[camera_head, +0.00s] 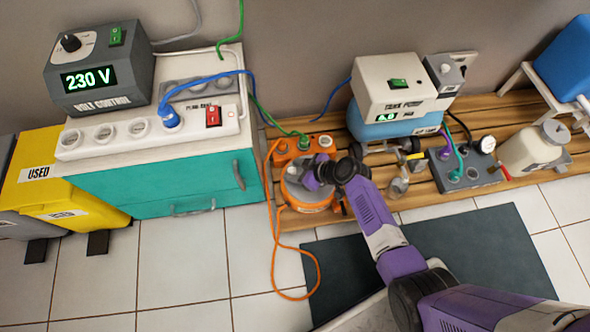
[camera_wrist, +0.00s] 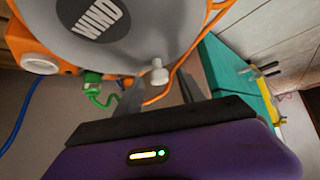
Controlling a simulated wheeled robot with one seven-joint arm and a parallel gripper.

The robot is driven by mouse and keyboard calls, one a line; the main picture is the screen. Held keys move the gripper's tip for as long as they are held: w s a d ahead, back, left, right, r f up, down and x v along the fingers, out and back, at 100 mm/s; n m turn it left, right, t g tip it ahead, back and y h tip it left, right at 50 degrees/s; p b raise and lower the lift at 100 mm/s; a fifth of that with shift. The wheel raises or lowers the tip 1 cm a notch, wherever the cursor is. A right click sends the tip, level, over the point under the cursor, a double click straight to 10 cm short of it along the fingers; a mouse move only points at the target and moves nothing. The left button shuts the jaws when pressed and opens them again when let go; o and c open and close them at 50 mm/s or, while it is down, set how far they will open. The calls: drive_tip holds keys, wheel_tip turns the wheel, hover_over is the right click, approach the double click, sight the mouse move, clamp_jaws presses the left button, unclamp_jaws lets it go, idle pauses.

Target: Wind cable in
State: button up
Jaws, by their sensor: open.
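The orange cable reel (camera_head: 308,206) stands on the wooden slatted bench, partly hidden by my gripper (camera_head: 312,179). In the wrist view its grey disc (camera_wrist: 140,22) is marked WIND and carries a white knob (camera_wrist: 159,72) near its rim. My gripper (camera_wrist: 160,90) is open. Its two fingers stand on either side of the space just below the knob, with no clear grip on it. The orange cable (camera_head: 276,250) hangs from the reel and loops on the floor. It also shows behind the fingers in the wrist view (camera_wrist: 172,82).
A green plug (camera_head: 304,144) sits at the reel's back. The teal cabinet (camera_head: 160,190) with a white socket strip (camera_head: 190,133) stands left. A blue-and-cream pump unit (camera_head: 395,85) and a grey manifold box (camera_head: 462,170) stand right. A dark mat (camera_head: 490,240) covers the floor in front.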

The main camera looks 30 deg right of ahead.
clamp_jaws()
idle(1.3)
